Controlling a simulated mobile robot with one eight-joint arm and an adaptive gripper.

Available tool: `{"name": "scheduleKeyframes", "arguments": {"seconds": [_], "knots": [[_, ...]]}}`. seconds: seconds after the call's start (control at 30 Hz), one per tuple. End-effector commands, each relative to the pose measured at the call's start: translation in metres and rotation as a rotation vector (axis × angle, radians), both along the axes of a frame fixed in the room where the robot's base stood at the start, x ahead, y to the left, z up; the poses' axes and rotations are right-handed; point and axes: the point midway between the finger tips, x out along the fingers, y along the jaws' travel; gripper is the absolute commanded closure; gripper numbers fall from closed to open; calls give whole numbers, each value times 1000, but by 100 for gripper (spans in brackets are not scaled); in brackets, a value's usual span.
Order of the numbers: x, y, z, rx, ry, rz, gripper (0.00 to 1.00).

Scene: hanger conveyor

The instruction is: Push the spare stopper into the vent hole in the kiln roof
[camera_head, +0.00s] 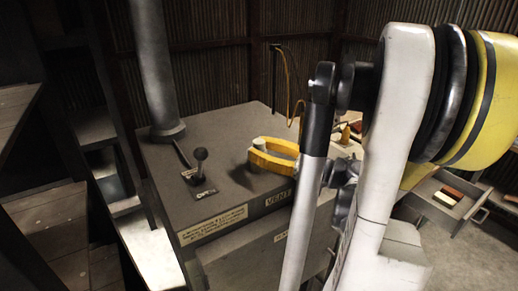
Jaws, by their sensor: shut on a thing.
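The kiln roof (222,132) is a flat grey top, with a "VENT" label (279,198) on its front edge. My yellow gripper (259,153) reaches in from the right, low over the roof near this label. It is shut on a small pale cylinder, apparently the spare stopper (260,142), whose top shows at the fingertips. The stopper's lower end is hidden by the fingers, so I cannot tell whether it touches the roof. The vent hole is not clearly visible; a dark patch lies on the roof just left of and below the fingers.
A thick flue pipe (153,70) rises at the roof's back left. A dark post (274,72) with a yellow cable stands behind. An open drawer (440,205) holds coloured blocks at right.

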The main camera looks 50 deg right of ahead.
Motion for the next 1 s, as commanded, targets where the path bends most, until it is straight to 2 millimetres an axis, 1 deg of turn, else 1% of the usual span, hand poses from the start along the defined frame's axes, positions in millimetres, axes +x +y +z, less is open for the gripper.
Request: {"name": "scheduleKeyframes", "arguments": {"seconds": [0.87, 0.9, 0.97, 1.0], "knots": [[0, 0, -14, 0, 1, 0, 97], [0, 0, -15, -1, 2, 0, 63], [0, 0, -14, -1, 2, 0, 44], [0, 0, -14, -1, 2, 0, 40]]}}
